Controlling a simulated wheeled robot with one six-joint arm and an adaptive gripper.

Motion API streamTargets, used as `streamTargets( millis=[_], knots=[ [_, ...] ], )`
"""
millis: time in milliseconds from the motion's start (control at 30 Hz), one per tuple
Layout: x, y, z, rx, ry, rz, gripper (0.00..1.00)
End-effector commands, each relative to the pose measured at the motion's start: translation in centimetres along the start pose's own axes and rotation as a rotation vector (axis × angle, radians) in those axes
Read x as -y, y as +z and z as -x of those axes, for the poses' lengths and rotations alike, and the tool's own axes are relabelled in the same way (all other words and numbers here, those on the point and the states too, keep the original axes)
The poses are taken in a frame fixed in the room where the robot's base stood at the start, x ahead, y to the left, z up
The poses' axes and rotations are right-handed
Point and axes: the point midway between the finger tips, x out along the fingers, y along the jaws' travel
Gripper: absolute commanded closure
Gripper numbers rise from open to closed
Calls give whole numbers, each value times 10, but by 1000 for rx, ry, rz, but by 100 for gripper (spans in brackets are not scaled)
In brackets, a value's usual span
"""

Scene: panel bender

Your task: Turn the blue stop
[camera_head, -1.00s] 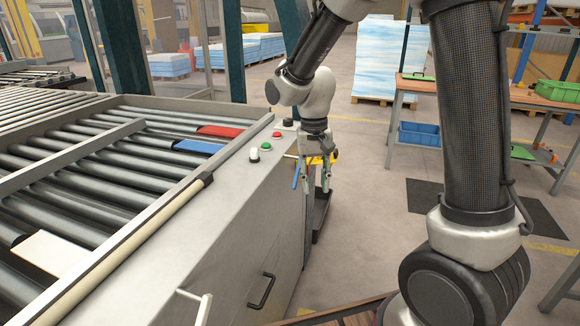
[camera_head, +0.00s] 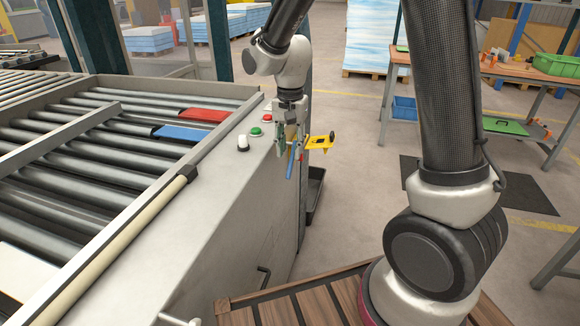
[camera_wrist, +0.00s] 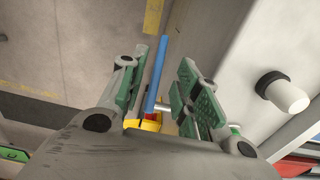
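The blue stop (camera_head: 293,160) is a slim blue bar at the end of the machine, beside a yellow bracket (camera_head: 320,143). In the wrist view the blue stop (camera_wrist: 156,75) runs up the middle of the picture, with the yellow bracket (camera_wrist: 150,124) at its lower end. My gripper (camera_head: 288,137) is at the upper part of the bar in the head view. In the wrist view my gripper (camera_wrist: 157,66) is open, with its green-padded fingers on either side of the bar and gaps visible on both sides. Whether the bar lies at fingertip depth is unclear.
The machine's grey edge carries a white knob (camera_head: 242,143) and a green button (camera_head: 256,131), close left of my gripper. Blue (camera_head: 183,133) and red (camera_head: 205,115) plates lie on the rollers. Open floor lies to the right, before a workbench (camera_head: 500,75).

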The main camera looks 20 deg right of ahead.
Motion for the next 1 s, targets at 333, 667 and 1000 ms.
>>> streamTargets(
  millis=[333, 667, 1000],
  knots=[
    [-1, 1, -56, 3, 3, 1, 68],
    [0, 0, -69, 1, 1, 1, 68],
    [0, 0, -69, 1, 1, 2, 100]
  ],
)
